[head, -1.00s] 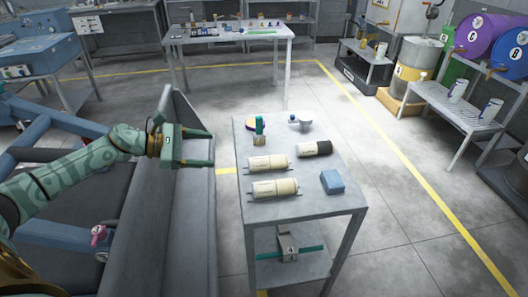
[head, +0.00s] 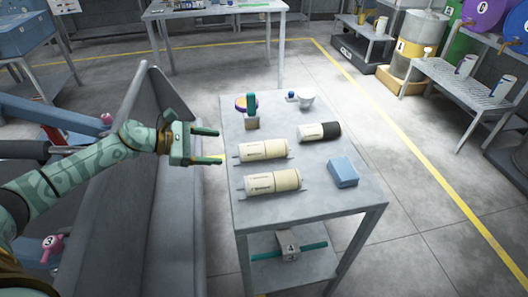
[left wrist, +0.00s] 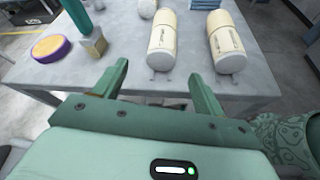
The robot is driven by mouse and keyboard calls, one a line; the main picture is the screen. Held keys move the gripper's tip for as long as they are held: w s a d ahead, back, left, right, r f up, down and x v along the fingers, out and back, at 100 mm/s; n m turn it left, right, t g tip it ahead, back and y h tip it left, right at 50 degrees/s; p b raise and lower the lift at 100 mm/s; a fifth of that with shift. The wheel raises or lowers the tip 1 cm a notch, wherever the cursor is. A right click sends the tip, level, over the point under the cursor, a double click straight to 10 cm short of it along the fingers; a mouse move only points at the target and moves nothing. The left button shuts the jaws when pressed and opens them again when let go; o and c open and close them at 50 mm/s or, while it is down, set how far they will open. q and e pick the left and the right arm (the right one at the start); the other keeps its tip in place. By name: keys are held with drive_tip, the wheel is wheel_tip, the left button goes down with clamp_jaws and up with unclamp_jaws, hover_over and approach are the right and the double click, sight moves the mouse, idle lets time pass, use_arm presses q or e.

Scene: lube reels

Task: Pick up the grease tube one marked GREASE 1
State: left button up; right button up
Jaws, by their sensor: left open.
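Two cream grease tubes lie side by side on the small grey table: the far tube (head: 264,149) and the near tube (head: 272,183). Their print is too small to read, so I cannot tell which is marked GREASE 1. My left gripper (head: 220,146) is open and empty at the table's left edge, just left of the far tube and not touching it. In the left wrist view, the far tube (left wrist: 172,40) lies ahead between the open fingers' directions, and the near tube (left wrist: 228,42) is to its right. My right gripper is not in view.
The table also holds a dark-ended cylinder (head: 319,131), a blue block (head: 342,171), a teal-handled tool (head: 251,107), a purple-and-yellow disc (left wrist: 48,50) and a white cup-like item (head: 306,100). A grey trough-like wall (head: 150,115) stands left of the table.

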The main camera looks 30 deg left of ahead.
sight(247, 151)
use_arm(q)
drive_tip(key=x, duration=0.5)
drive_tip(key=shift+a+b, duration=0.1)
drive_tip(key=shift+b, duration=0.2)
drive_tip(key=x, duration=0.5)
drive_tip(key=shift+d+f+b, duration=0.15)
drive_tip(key=shift+d+b, duration=0.25)
drive_tip(key=c, duration=1.1)
